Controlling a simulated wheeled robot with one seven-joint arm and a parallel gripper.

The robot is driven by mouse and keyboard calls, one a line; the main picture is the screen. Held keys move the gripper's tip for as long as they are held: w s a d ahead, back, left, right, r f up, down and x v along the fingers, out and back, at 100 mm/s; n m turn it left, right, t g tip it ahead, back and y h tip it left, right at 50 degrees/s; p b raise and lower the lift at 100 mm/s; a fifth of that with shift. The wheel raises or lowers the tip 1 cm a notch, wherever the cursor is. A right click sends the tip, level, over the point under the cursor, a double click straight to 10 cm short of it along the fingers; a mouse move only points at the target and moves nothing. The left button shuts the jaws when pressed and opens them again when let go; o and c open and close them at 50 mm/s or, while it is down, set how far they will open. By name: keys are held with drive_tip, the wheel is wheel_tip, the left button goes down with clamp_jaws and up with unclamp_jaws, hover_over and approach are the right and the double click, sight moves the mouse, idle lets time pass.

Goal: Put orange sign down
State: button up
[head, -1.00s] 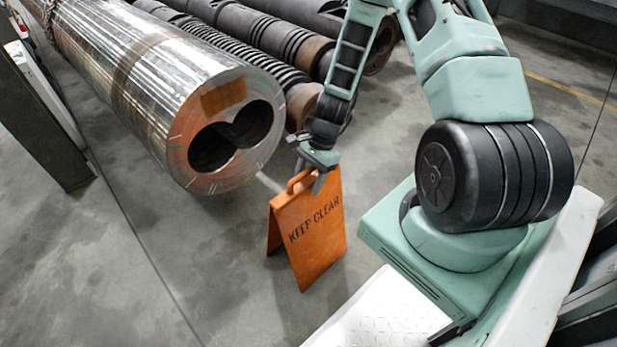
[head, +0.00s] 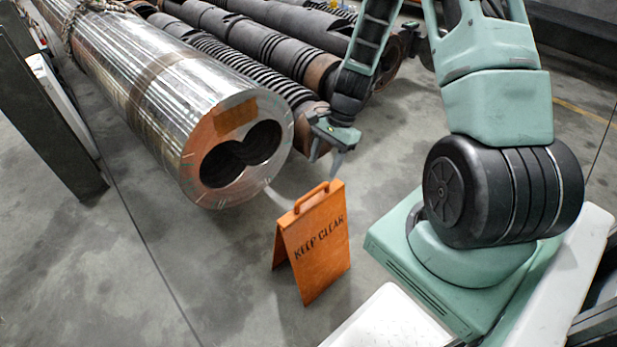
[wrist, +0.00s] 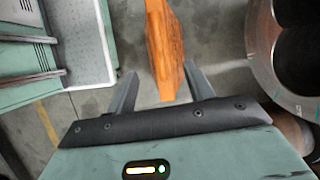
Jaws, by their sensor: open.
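The orange sign (head: 318,248), lettered "KEEP CLEAR", stands upright on the concrete floor as an opened A-frame. Its handle (head: 311,196) is on top and free. My gripper (head: 327,160) is open and empty, just above and behind the handle, with a visible gap between them. In the wrist view the orange sign (wrist: 165,45) shows as a narrow upright shape, in line with the space between my two fingers. The lower part of the sign is cut off or hidden there.
A large shiny twin-bore metal barrel (head: 160,95) lies left of the sign, its end face close by. Dark ribbed screws (head: 235,75) lie behind it. A dark post (head: 45,120) stands at far left. The floor in front (head: 120,270) is clear.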

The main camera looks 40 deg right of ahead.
drive_tip(key=s+a+r+n+g+h, duration=0.1)
drive_tip(key=s+a+r+n, duration=0.1)
drive_tip(key=a+r+n, duration=0.55)
drive_tip(key=s+a+r+n, duration=0.1)
drive_tip(key=a+r+n, duration=0.35)
drive_tip(key=a, duration=0.55)
drive_tip(key=s+a+r+n+h, duration=0.1)
drive_tip(key=s+a+r+n, duration=0.3)
drive_tip(key=s+n, duration=0.2)
drive_tip(key=s+a+r+n+t+h, duration=0.1)
drive_tip(key=s+a+r+n, duration=0.4)
drive_tip(key=s, duration=0.4)
drive_tip(key=shift+a+n+h, duration=0.25)
drive_tip(key=shift+n+h, duration=0.15)
drive_tip(key=shift+n, duration=0.5)
drive_tip(key=shift+r, duration=0.1)
wheel_tip(320, 180, up, 25)
drive_tip(key=p, duration=2.5)
drive_tip(key=shift+r, duration=0.2)
